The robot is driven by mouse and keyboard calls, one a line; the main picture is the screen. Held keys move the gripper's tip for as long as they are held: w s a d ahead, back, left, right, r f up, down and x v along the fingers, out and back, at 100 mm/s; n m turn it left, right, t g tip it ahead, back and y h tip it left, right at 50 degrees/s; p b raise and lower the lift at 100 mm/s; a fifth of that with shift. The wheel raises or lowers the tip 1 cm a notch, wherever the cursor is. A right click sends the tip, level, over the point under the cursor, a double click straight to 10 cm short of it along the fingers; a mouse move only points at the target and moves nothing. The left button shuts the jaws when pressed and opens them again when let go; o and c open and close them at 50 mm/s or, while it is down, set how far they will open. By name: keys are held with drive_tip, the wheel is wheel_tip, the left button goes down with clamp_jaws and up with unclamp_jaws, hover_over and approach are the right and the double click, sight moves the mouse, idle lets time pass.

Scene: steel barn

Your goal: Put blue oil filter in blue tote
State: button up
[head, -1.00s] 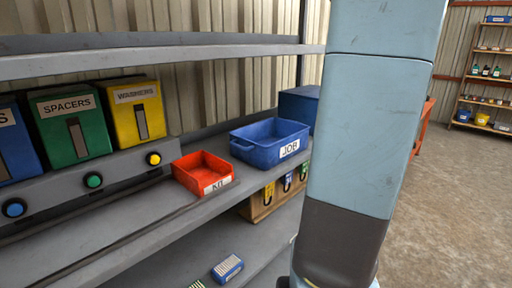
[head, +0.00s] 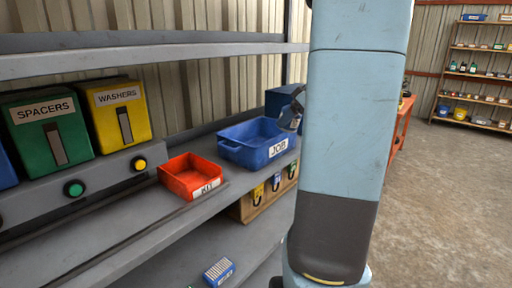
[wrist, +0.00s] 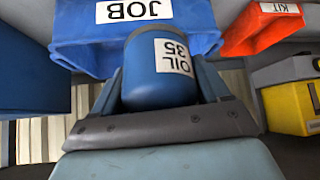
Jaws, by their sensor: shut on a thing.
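The blue oil filter (wrist: 155,80), a cylinder with a white "OIL 35" label, sits between the fingers of my gripper (wrist: 160,88) in the wrist view. My gripper is shut on it. The blue tote (head: 232,150), labelled JOB, stands on the shelf in the head view. It also shows in the wrist view (wrist: 85,40), upside down, just beyond the filter. In the head view part of my gripper (head: 292,112) shows at the tote's right end; my arm hides the rest and the filter. I cannot tell whether the filter is over the tote's rim.
A red KIT bin (head: 190,180) stands left of the tote. A darker blue box (head: 284,101) is behind it. Green SPACERS (head: 45,135) and yellow WASHERS (head: 118,115) boxes are at left. A blue item (head: 219,271) lies on the lower shelf. An upper shelf beam (head: 150,62) runs above.

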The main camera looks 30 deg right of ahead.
drive_tip(key=w+a, duration=0.4)
drive_tip(key=w, duration=0.3)
drive_tip(key=f, duration=0.3)
drive_tip(key=w+a+f, duration=0.1)
drive_tip(key=f, duration=0.1)
drive_tip(key=w+f, duration=0.1)
drive_tip(key=f, duration=0.2)
drive_tip(key=shift+w+a+f, duration=0.1)
drive_tip(key=shift+a+f, duration=0.15)
drive_tip(key=shift+f, duration=0.1)
drive_tip(key=shift+w+a+f, duration=0.1)
drive_tip(key=shift+w+f, duration=0.05)
drive_tip(key=shift+f, duration=0.4)
drive_tip(key=shift+w+a+f, duration=0.1)
drive_tip(key=shift+f, duration=0.4)
drive_tip(key=shift+w+a+r, duration=0.1)
drive_tip(key=shift+r, duration=0.05)
drive_tip(key=shift+w+a+g+h, duration=0.1)
drive_tip(key=shift+w+g+h, duration=0.25)
drive_tip(key=shift+g, duration=0.35)
drive_tip(key=shift+w+a+g+h, duration=0.1)
drive_tip(key=shift+g+h, duration=0.35)
drive_tip(key=shift+g, duration=0.25)
drive_tip(key=shift+f, duration=1.35)
drive_tip(key=o, duration=1.2)
